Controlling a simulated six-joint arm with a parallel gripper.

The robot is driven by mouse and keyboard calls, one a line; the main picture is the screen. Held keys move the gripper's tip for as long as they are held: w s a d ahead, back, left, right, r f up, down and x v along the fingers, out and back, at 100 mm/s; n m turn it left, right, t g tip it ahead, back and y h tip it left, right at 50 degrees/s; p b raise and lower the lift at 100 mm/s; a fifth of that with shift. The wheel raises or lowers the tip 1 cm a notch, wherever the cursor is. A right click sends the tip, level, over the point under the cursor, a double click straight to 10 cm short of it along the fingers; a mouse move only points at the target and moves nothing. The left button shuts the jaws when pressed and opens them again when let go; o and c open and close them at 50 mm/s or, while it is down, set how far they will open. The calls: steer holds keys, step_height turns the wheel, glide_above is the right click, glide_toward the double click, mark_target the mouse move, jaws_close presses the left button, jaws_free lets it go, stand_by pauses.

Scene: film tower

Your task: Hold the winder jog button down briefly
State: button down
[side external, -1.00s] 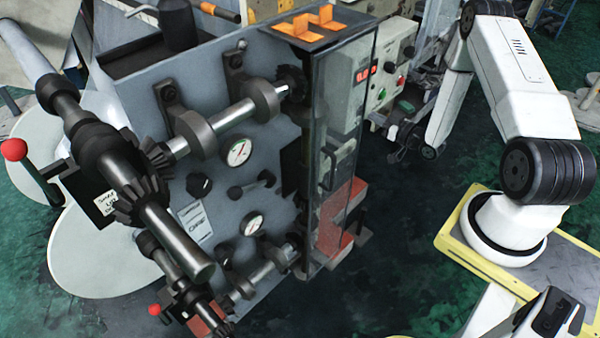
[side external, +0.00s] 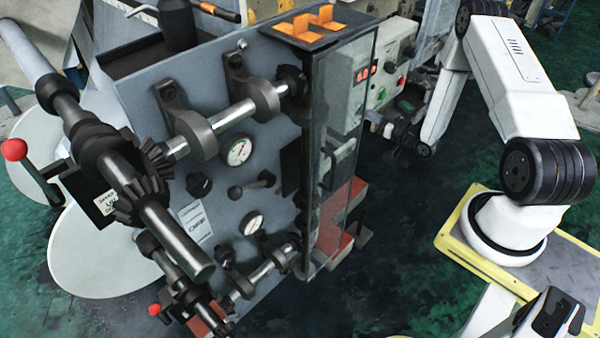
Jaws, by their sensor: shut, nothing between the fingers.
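A grey control box (side external: 392,65) stands behind the clear-fronted cabinet, at the upper middle of the side external view. It carries a green button (side external: 382,95), a red button (side external: 401,82) and a dark knob (side external: 409,52). I cannot read which one is the winder jog button. My gripper (side external: 388,130) is small and dark at the end of my white arm, below the control box and behind the cabinet's right edge. It is shut, with nothing seen in it. Its fingertips are hard to make out, and I cannot tell whether they touch anything.
The dark green floor (side external: 430,210) between cabinet and my base is clear.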

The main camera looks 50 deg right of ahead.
steer(key=shift+w, duration=0.8)
stand_by(1.9)
steer(key=shift+s, duration=0.15)
steer(key=s, duration=0.7)
steer(key=shift+s, duration=0.4)
stand_by(0.5)
